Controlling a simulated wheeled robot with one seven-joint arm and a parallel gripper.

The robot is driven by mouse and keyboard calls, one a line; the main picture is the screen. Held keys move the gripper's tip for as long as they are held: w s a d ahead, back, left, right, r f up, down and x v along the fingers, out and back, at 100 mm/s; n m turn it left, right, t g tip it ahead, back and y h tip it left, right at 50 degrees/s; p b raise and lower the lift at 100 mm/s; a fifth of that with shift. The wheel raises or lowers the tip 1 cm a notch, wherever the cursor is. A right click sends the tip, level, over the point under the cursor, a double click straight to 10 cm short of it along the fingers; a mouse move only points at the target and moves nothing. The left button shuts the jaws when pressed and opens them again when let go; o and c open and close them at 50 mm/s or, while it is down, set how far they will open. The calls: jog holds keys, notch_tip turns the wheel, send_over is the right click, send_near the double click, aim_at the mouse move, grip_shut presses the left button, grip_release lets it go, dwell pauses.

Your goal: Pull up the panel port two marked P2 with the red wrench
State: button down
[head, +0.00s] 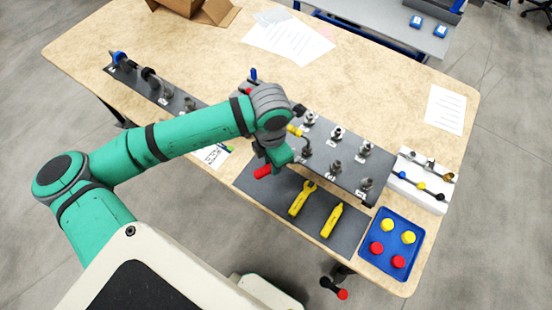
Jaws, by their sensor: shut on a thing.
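My gripper (276,158) is over the left part of the dark tool mat, near the front left of the grey port panel (345,157). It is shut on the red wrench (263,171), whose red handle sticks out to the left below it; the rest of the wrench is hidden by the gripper. The panel carries several upright metal ports with small white labels. The labels are too small to read, so I cannot tell which is P2. My arm hides the panel's left part.
A yellow wrench (302,198) and another yellow tool (333,220) lie on the dark mat (262,188). A blue tray (370,257) with red and yellow caps and a white rack (412,194) stand at right. A long grey strip with fittings (177,100) lies behind my arm.

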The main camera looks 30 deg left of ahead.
dwell(0.3)
jog(key=s+r, duration=0.3)
jog(key=r, duration=0.6)
dwell(0.5)
